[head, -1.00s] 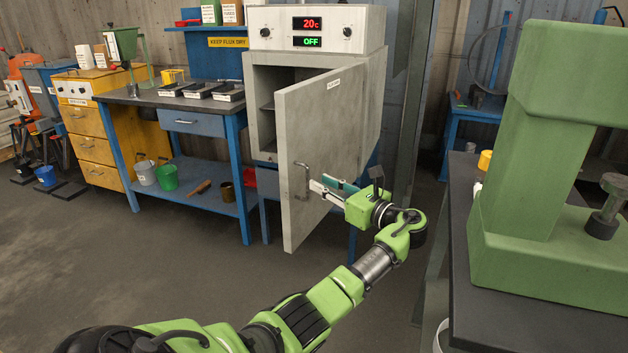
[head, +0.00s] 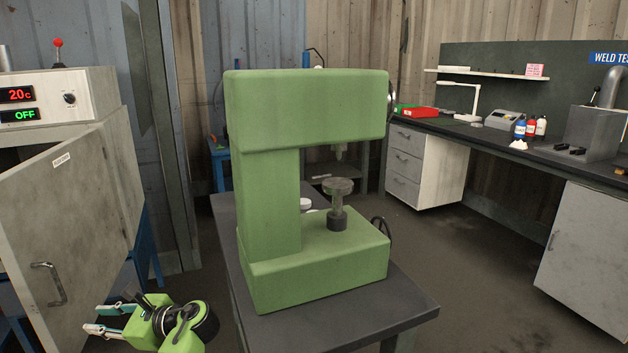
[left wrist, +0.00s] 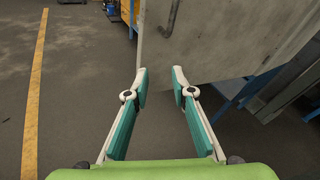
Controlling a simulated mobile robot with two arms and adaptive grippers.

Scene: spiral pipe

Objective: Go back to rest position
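My left gripper (head: 106,319) is at the lower left of the head view, in front of the oven's grey door (head: 72,225). In the left wrist view its two fingers (left wrist: 160,88) are apart with nothing between them. The door stands ajar, with its handle (head: 50,284) a little left of the gripper. In the left wrist view, the door's lower part (left wrist: 215,40) and handle are beyond the fingertips, with no contact visible. My right gripper is in neither view.
The oven (head: 65,95) reads 20c and OFF. A green press (head: 270,200) stands on a dark table (head: 330,318) right of my left arm. A bench with a dark top (head: 480,137) is at the right. Floor is clear between table and bench.

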